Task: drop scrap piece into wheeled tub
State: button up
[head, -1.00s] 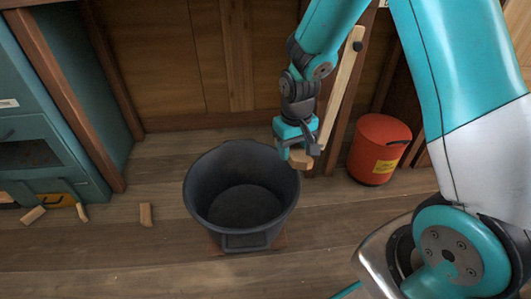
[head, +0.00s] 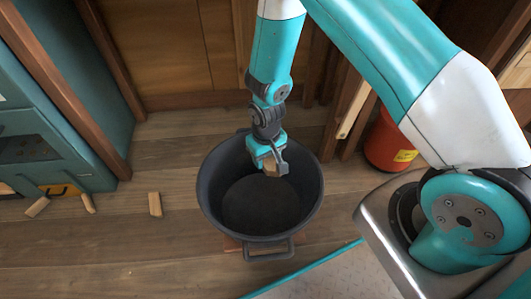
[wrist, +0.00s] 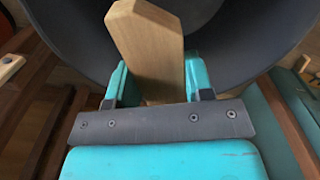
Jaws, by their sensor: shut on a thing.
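My gripper (head: 271,166) is shut on a scrap piece (head: 272,169), a small block of pale wood. In the wrist view the scrap piece (wrist: 146,45) stands up between the two teal fingers (wrist: 152,85). The wheeled tub (head: 211,205) is a dark grey round bucket on a reddish base with a handle at its front. In the head view my gripper and the scrap piece appear over the back part of the tub's opening. The tub's dark inside (wrist: 235,35) fills the top of the wrist view. The tub looks empty; its wheels are hidden.
Several other wood scraps (head: 155,204) lie on the plank floor left of the tub. A teal cabinet (head: 40,120) stands at the left. A red-orange bin (head: 388,150) and a leaning plank (head: 352,112) are at the right. A wooden wall is behind.

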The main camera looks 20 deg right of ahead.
jog(key=shift+s+a+f+b, duration=0.1)
jog(key=shift+a+f+b, duration=0.25)
jog(key=shift+f, duration=0.35)
notch_tip(320, 180, down, 5)
jog(key=b, duration=0.4)
jog(key=shift+d+b, duration=0.1)
jog(key=shift+b, duration=0.25)
jog(key=o, duration=1)
notch_tip(320, 180, up, 17)
jog(key=p, duration=0.7)
jog(key=shift+r, duration=0.2)
